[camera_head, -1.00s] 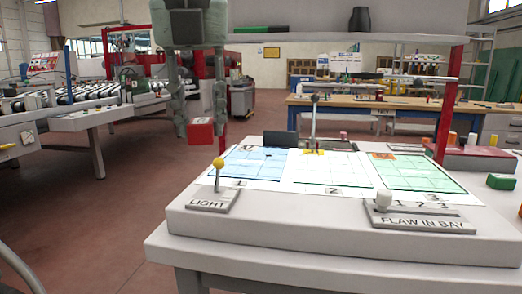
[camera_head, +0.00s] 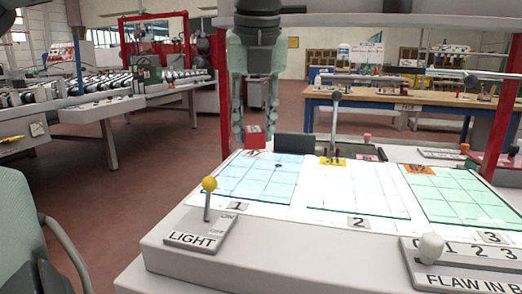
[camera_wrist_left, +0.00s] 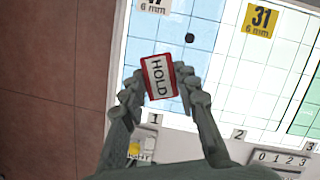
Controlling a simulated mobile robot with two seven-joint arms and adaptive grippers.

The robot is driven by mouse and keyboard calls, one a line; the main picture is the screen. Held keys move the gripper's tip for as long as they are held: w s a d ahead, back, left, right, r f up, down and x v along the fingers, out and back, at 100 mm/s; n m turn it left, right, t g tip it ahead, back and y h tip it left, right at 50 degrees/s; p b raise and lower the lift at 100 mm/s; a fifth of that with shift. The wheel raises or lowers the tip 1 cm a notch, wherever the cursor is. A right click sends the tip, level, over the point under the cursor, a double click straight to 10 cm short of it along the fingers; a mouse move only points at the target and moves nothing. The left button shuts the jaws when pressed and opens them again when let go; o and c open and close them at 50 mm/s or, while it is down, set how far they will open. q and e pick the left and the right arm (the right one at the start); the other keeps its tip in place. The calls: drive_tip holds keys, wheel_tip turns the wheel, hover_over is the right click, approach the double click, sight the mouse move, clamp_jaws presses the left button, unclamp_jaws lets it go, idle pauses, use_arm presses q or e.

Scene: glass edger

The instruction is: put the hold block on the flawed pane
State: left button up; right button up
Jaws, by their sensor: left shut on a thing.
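My left gripper (camera_head: 255,134) is shut on the red hold block (camera_head: 255,142). The block's white HOLD label (camera_wrist_left: 160,77) faces the left wrist camera. In the head view the block appears near the far left corner of the blue pane (camera_head: 245,182) in bay 1; it seems held above the surface. A dark spot (camera_wrist_left: 190,38) shows on the blue pane, and also in the head view (camera_head: 278,166). The clear pane (camera_head: 358,190) lies in bay 2 and the green pane (camera_head: 455,195) in bay 3. My right gripper is not in view.
A yellow-knobbed LIGHT lever (camera_head: 209,186) stands at the front left. A FLAW IN BAY slider (camera_head: 431,247) is at the front right; its exact setting is unclear. A dark upright panel (camera_head: 294,147) stands behind the panes. Red posts flank the table.

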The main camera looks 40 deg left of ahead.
sight(260, 126)
use_arm(q)
drive_tip(key=shift+w+a+f, duration=0.25)
drive_tip(key=shift+w+f, duration=0.15)
drive_tip(key=shift+w, duration=0.2)
drive_tip(key=shift+w+a+f, duration=0.25)
drive_tip(key=shift+w+f, duration=0.15)
drive_tip(key=shift+w, duration=0.2)
drive_tip(key=shift+w+a+f, duration=0.1)
drive_tip(key=shift+w+f, duration=0.05)
drive_tip(key=shift+w, duration=0.1)
drive_tip(key=shift+f, duration=0.2)
wheel_tip(260, 126, down, 3)
drive_tip(key=shift+f, duration=0.2)
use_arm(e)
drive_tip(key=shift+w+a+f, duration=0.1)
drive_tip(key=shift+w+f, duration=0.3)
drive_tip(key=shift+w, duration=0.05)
use_arm(q)
drive_tip(key=shift+f, duration=0.15)
drive_tip(key=o, duration=1.1)
drive_tip(key=shift+o, duration=0.2)
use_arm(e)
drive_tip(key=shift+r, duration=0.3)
